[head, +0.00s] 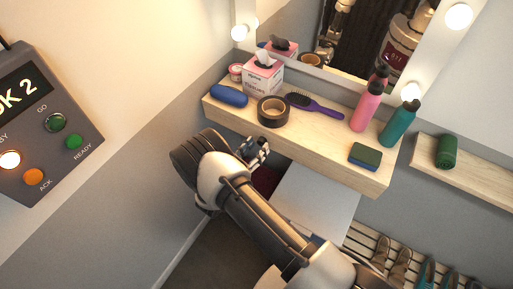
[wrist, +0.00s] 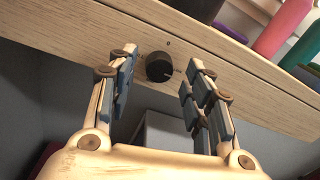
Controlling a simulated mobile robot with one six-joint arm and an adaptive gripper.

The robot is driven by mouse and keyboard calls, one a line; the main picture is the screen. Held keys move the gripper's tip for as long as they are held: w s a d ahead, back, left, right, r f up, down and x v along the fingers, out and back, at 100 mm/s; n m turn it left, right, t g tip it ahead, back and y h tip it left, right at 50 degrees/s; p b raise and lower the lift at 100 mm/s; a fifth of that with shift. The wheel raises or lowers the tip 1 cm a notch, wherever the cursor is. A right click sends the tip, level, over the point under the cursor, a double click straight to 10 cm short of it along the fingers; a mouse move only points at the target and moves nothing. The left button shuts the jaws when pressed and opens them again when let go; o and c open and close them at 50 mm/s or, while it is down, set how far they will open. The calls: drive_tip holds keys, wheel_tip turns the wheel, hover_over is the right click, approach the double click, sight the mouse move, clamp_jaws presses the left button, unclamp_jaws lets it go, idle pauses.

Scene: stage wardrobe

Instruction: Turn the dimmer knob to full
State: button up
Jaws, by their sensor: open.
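The dimmer knob (wrist: 159,67) is a small black round knob on the front face of the wooden shelf, seen in the wrist view. A pale pointer line shows on its lower right side. My gripper (wrist: 160,72) is open, with one finger to the left of the knob and one to the right, and a gap on both sides. The fingers appear apart from the knob. In the head view my gripper (head: 257,150) is at the shelf's front edge, and the knob is hidden there.
The shelf (head: 225,111) holds a tissue box (head: 262,76), a tape roll (head: 273,111), a purple brush (head: 318,106), pink and teal bottles (head: 367,105) and a sponge (head: 365,156). A cue light panel (head: 75,115) is on the left wall. A grey surface (head: 312,205) lies below the shelf.

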drive_tip(key=shift+w+d, duration=0.2)
drive_tip(key=shift+w, duration=0.1)
drive_tip(key=shift+c, duration=0.2)
drive_tip(key=c, duration=1)
